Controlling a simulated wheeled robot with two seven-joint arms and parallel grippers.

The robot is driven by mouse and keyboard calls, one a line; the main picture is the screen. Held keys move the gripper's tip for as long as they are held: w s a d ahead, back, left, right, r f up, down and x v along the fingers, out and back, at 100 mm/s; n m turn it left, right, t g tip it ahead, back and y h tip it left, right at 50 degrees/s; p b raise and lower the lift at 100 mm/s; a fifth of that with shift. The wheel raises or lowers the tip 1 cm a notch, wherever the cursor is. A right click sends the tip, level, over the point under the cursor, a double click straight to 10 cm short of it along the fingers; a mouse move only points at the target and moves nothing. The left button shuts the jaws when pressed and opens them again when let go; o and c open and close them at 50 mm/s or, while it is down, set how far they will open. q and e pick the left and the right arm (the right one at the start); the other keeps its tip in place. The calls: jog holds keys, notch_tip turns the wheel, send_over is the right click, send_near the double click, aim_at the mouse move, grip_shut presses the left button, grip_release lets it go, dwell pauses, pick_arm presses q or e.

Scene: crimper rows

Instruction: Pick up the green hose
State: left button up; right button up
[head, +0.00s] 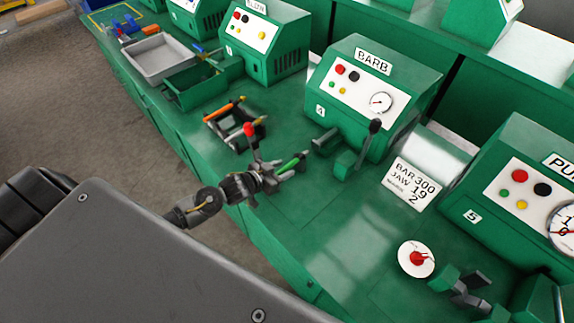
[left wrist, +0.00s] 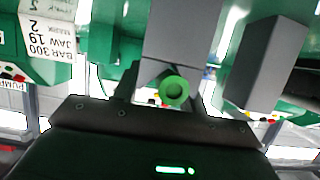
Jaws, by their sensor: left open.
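The green hose (head: 287,165) shows in the head view as a short bright green rod with a dark tip, right at my left gripper (head: 276,172) above the front of the green bench. In the left wrist view, a round green end with a hole (left wrist: 175,90), which looks like the hose end, shows close to the grey fingers of my left gripper (left wrist: 220,55). The fingers are apart. I cannot tell whether the hose lies fully between them or touches one. Part of the hose is hidden by the gripper. My right gripper does not show.
A dark rack (head: 222,134) with orange and other rods stands behind my left gripper, with a red knob (head: 248,129) close by. The BARB machine (head: 345,105) stands beyond. A label card (head: 411,184) and a white disc with a red part (head: 416,259) are to the right.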

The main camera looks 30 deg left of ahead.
aim_at(282, 171)
pick_arm(q)
jog(key=shift+s, duration=0.1)
grip_shut()
dwell(0.3)
jog(key=shift+r+b, duration=0.35)
jog(key=shift+r, duration=0.15)
notch_tip(282, 171, up, 2)
jog(key=shift+s+d+r+b, duration=0.1)
jog(key=shift+r+b, duration=0.1)
jog(key=shift+b, duration=0.25)
jog(key=s+d+r+b, duration=0.3)
jog(key=s+d+r, duration=0.3)
jog(key=s+r, duration=0.3)
jog(key=s, duration=0.2)
jog(key=shift+s+d+r, duration=0.35)
jog(key=shift+d, duration=0.05)
